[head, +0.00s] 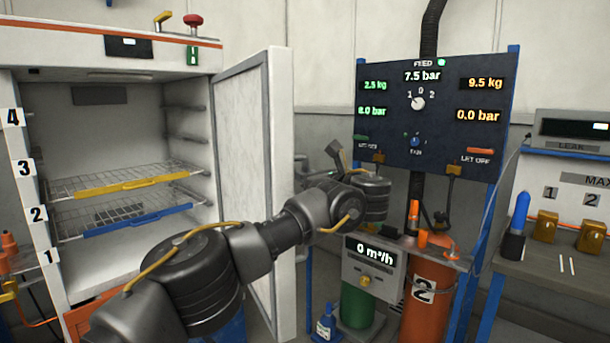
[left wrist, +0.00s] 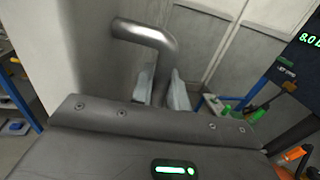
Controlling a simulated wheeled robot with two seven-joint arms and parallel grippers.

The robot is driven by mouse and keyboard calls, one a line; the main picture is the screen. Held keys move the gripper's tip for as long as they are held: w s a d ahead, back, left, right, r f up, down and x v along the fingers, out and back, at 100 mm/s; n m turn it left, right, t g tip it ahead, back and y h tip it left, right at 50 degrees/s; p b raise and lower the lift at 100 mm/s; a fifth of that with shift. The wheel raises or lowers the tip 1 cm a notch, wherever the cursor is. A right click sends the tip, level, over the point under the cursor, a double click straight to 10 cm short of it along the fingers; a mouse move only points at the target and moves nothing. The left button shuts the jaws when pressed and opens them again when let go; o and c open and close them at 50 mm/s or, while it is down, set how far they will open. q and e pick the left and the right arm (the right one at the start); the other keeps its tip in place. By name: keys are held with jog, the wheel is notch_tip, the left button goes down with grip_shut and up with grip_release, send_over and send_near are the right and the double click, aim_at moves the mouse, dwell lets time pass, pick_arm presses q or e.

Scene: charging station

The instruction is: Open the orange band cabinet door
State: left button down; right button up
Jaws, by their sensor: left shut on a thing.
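The white cabinet (head: 150,58) with the orange band stands at the left in the head view. Its door (head: 240,150) is swung wide open, with the inner panel facing me and the inside of the cabinet exposed. My left arm reaches across in front of the door and bends round its free edge. My left gripper (head: 316,179) is at the outer side of that edge, partly hidden by the door and my wrist. In the left wrist view, its pale fingers (left wrist: 162,92) are shut on the bent metal door handle (left wrist: 146,34). My right gripper is out of view.
Wire shelves with yellow (head: 130,185) and blue (head: 137,219) front strips sit inside the cabinet. Right of the door stand a dark gauge panel (head: 385,90), a green cylinder (head: 358,306) and an orange cylinder (head: 428,270). A blue bottle (head: 326,325) stands low near the door.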

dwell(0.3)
pick_arm(q)
jog(key=c, duration=1.4)
grip_release()
jog(key=shift+c, duration=0.2)
